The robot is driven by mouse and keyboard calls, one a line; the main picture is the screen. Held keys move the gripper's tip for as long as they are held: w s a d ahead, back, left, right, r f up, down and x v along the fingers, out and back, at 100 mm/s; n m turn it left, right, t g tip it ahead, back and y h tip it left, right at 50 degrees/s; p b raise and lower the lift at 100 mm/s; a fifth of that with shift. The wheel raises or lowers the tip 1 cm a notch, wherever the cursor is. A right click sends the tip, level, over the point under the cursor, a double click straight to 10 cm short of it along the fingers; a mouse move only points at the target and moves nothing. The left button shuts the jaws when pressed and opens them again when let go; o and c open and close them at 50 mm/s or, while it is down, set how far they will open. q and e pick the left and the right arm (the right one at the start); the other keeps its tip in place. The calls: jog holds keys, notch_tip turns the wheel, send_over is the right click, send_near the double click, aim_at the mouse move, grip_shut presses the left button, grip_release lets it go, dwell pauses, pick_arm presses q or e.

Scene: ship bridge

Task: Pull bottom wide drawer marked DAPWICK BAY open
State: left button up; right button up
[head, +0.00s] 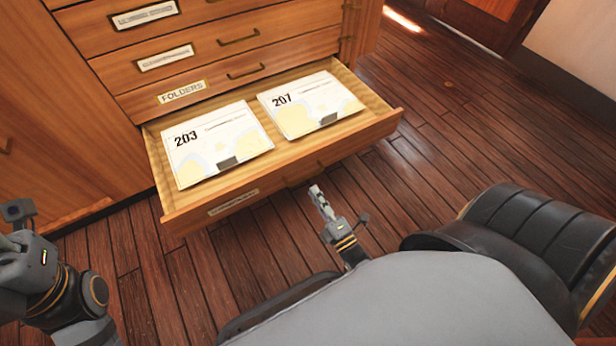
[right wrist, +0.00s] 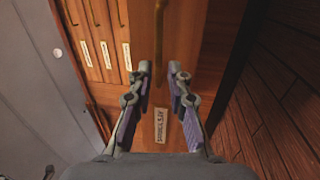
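The bottom wide drawer (head: 385,122) of the wooden cabinet stands pulled out, and its inside shows in the head view. The label on its front (head: 233,203) is too small to read. In it lie two flat sheets, marked 203 (head: 215,143) and 207 (head: 310,103). My right gripper (head: 316,194) is just in front of the drawer front. My left gripper (head: 18,214) is at the left edge, away from the drawer.
Shut drawers with labels are above, one marked FOLDERS (head: 183,92). Dark plank floor (head: 480,130) is clear to the right of the drawer. A wooden door (head: 480,20) and pale wall (head: 580,45) are at the upper right.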

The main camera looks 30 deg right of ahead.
jog(key=s, duration=0.3)
jog(key=s+f, duration=0.1)
jog(key=s, duration=0.1)
dwell(0.3)
